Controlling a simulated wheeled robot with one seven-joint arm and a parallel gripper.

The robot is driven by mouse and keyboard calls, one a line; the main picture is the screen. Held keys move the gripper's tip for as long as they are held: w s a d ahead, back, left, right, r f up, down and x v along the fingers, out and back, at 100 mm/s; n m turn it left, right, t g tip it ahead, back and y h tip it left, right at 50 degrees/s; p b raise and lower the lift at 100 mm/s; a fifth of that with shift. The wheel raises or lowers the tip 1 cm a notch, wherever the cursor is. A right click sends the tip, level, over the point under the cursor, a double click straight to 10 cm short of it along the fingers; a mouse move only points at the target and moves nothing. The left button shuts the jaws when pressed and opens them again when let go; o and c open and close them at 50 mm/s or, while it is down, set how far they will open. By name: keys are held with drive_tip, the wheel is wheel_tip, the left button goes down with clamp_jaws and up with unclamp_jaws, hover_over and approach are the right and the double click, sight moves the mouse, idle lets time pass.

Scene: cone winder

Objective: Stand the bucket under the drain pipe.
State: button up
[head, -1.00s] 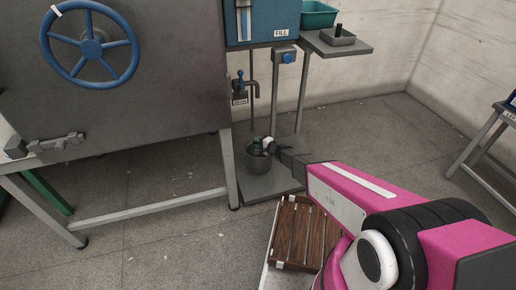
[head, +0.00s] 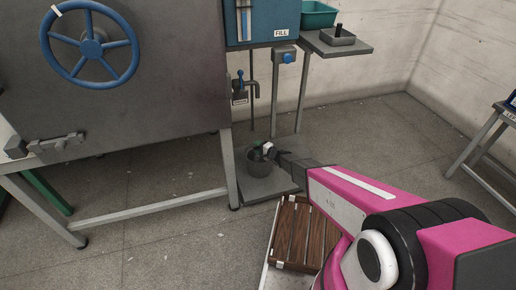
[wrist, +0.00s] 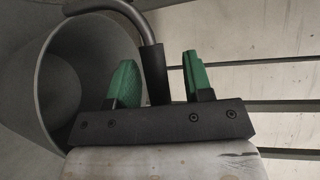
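The grey bucket (head: 257,168) stands on a low grey plate (head: 276,186) on the floor, below the drain pipe (head: 257,91) with its blue lever. In the head view it looks roughly in line under the spout; the exact depth is hard to judge. My gripper (head: 261,149) is at the bucket's top. In the wrist view my gripper (wrist: 160,82) has its green fingers apart, with the dark bar of the bucket handle (wrist: 153,62) between them, nearer the left finger. The bucket's round mouth (wrist: 45,85) opens at the left.
The dark tank with a blue handwheel (head: 90,45) stands at left on a metal frame. Thin posts hold up the shelf (head: 335,44) with a green bin at right. A slatted wooden piece (head: 298,235) lies in front of the plate.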

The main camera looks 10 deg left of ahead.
drive_tip(key=shift+r, duration=0.1)
drive_tip(key=s+d+r+n+g+h, duration=0.2)
drive_tip(key=s+d+r+h, duration=0.2)
drive_tip(key=d, duration=1)
drive_tip(key=s+d+r+n+g+h, duration=0.2)
drive_tip(key=s+d+r+h, duration=0.3)
drive_tip(key=s+d+r, duration=0.5)
drive_tip(key=s+d+r+n+g+h, duration=0.2)
drive_tip(key=s+d+r+h, duration=0.3)
drive_tip(key=d, duration=1.5)
wheel_tip(320, 180, up, 7)
drive_tip(key=s+g, duration=0.1)
drive_tip(key=s, duration=0.2)
drive_tip(key=shift+d+f+n+g, duration=0.15)
drive_tip(key=shift+f+n+g, duration=0.05)
drive_tip(key=shift+n+g, duration=0.1)
